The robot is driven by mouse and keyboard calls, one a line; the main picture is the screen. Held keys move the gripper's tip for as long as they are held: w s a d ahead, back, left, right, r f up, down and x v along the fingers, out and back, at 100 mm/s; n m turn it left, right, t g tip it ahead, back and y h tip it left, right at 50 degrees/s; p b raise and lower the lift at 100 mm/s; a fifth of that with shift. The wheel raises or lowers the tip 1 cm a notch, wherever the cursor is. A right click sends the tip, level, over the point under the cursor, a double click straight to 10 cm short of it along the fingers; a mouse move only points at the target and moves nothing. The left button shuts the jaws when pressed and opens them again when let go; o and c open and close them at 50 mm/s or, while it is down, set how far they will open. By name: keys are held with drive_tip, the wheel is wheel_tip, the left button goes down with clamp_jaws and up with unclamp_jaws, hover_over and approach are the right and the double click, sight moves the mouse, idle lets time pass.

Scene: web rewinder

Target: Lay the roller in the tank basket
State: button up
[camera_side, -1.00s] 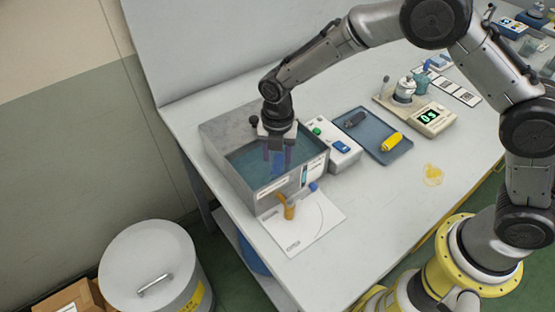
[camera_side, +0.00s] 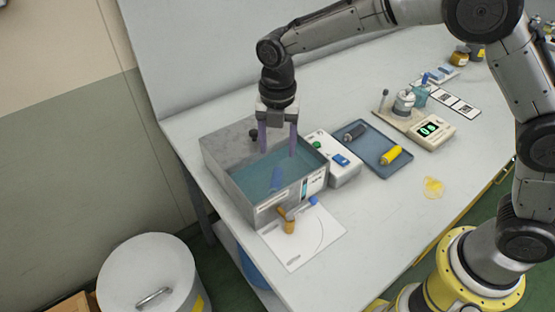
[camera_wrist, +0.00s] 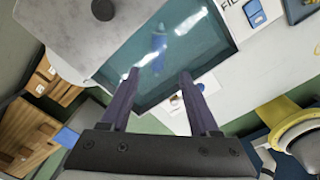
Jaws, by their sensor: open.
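A blue roller (camera_side: 276,178) lies under the liquid in the grey open tank (camera_side: 247,206). The wrist view also shows the blue roller (camera_wrist: 157,43) blurred through the liquid; the basket under it is hard to make out. My gripper (camera_side: 278,153) is open and empty above the tank, its purple fingers pointing down and apart from the roller. In the wrist view my gripper (camera_wrist: 159,74) has nothing between its fingers.
A control box (camera_side: 341,168) with a green and a blue button stands against the tank's right side. A blue tray (camera_side: 381,164) holds a dark roller (camera_side: 354,132) and a yellow roller (camera_side: 391,155). A white sheet (camera_side: 318,243) with small items lies in front.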

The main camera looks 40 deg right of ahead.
drive_tip(key=s+d+r+m+t, duration=0.3)
drive_tip(key=s+d+r+m, duration=1)
drive_tip(key=r+m, duration=0.1)
drive_tip(key=s+d+m+t, duration=0.1)
drive_tip(key=s+d+m, duration=0.1)
drive_tip(key=s+m, duration=0.4)
drive_tip(key=s+d+f+m+t, duration=0.1)
drive_tip(key=s+d+m, duration=0.2)
drive_tip(key=s+m, duration=0.4)
drive_tip(key=shift+s+f+t, duration=0.3)
drive_tip(key=shift+s, duration=0.25)
